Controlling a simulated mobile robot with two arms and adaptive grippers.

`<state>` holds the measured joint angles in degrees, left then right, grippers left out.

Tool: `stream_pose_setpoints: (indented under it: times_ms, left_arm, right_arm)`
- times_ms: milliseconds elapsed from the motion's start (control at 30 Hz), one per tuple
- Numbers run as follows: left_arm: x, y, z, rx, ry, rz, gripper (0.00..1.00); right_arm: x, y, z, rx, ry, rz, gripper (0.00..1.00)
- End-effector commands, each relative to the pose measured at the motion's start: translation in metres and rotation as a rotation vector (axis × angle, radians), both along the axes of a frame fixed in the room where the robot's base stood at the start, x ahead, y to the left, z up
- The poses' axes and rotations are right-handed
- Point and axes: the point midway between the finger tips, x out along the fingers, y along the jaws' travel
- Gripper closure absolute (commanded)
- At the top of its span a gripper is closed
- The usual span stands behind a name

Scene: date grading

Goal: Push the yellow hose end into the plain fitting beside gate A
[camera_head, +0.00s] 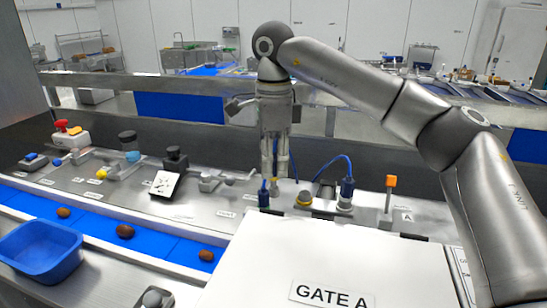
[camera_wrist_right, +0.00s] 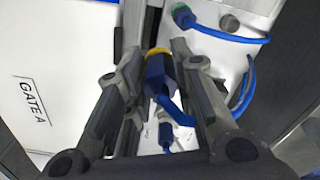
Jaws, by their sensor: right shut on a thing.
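My right gripper (camera_head: 275,176) points down over the metal deck behind the white GATE A box. In the right wrist view its fingers (camera_wrist_right: 156,62) are shut on a blue hose end (camera_wrist_right: 160,73) with a yellow collar (camera_wrist_right: 157,51) at its tip. Blue hose trails from this end behind one finger. The head view shows a blue connector (camera_head: 263,194) just below the gripper and a second blue connector (camera_head: 347,190) to its right. My left gripper is not in view.
The white GATE A box (camera_head: 330,262) fills the near middle. An orange-topped post (camera_head: 390,185) and a plate marked A (camera_head: 407,217) stand to the right. A blue belt (camera_head: 160,243) with brown dates and a blue bin (camera_head: 40,252) are at left.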

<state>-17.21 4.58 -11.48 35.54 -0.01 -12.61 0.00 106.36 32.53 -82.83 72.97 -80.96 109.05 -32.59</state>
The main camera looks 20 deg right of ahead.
Motion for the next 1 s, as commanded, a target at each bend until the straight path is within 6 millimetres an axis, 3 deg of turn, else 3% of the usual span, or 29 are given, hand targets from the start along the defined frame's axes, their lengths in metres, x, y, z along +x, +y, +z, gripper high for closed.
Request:
stream_pose_setpoints:
  times_ms: [600, 1000]
  left_arm:
    - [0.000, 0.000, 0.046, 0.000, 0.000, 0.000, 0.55]
    - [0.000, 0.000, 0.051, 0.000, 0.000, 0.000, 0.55]
  right_arm:
    - [0.038, -0.016, 0.002, -0.001, 0.003, -0.001, 1.00]
    - [0.065, -0.026, 0.000, -0.001, 0.001, -0.001, 1.00]
